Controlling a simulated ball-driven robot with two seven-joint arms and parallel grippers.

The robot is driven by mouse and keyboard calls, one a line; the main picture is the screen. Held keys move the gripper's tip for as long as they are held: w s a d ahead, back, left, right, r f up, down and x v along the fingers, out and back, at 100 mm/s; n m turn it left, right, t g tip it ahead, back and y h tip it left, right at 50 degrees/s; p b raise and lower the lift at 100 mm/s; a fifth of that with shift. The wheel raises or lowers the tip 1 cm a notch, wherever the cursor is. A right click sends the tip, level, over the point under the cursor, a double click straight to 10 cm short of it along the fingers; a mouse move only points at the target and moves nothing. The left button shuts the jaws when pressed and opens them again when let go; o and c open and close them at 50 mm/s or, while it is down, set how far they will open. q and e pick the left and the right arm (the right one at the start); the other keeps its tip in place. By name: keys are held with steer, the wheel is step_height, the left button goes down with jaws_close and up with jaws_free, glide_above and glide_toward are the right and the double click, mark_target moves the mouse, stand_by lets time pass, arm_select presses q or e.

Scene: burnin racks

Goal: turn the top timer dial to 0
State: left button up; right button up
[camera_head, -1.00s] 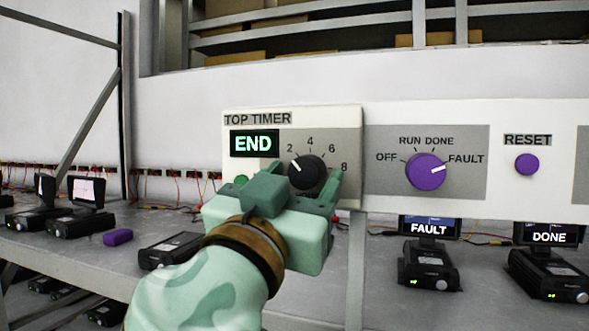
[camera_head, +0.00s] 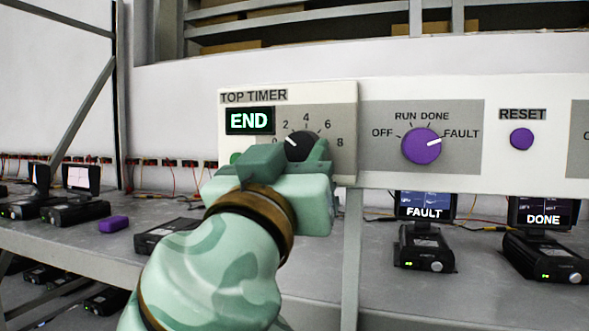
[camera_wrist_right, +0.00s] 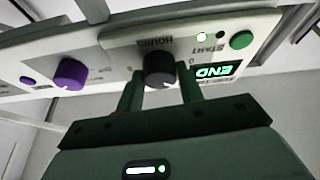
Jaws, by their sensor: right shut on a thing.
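The top timer dial (camera_head: 299,146) is a black knob on a grey panel with a number scale. Its white mark points up and left, between the 2 and the partly hidden 0. The green display (camera_head: 250,121) beside it reads END. My right gripper (camera_head: 296,157) is shut on the dial, with a finger on each side, and it hides the dial's lower part. The right wrist view shows the dial (camera_wrist_right: 159,70) between the two fingertips (camera_wrist_right: 160,84). My left gripper is not in view.
A purple selector knob (camera_head: 421,146) right of the timer points to FAULT. A purple RESET button (camera_head: 521,139) is further right. A green button (camera_wrist_right: 241,40) lies near the END display. Devices reading FAULT (camera_head: 424,246) and DONE (camera_head: 545,257) stand on the shelf below.

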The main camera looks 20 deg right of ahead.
steer(key=n+y, duration=0.1)
steer(key=n+b, duration=0.1)
steer(key=n, duration=0.1)
steer(key=shift+d+f+n+t+y, duration=0.1)
steer(key=shift+f+n+t+y, duration=0.05)
steer(key=shift+n+t+y, duration=0.2)
steer(key=shift+s+d+n+t+y+p, duration=0.1)
steer(key=shift+n+t+y+p, duration=0.15)
steer(key=shift+n+y, duration=0.75)
steer(key=shift+n+t+y+p, duration=0.1)
steer(key=shift+n+t+y, duration=0.2)
steer(key=shift+n, duration=1.15)
steer(key=shift+y, duration=0.25)
steer(key=o, duration=1)
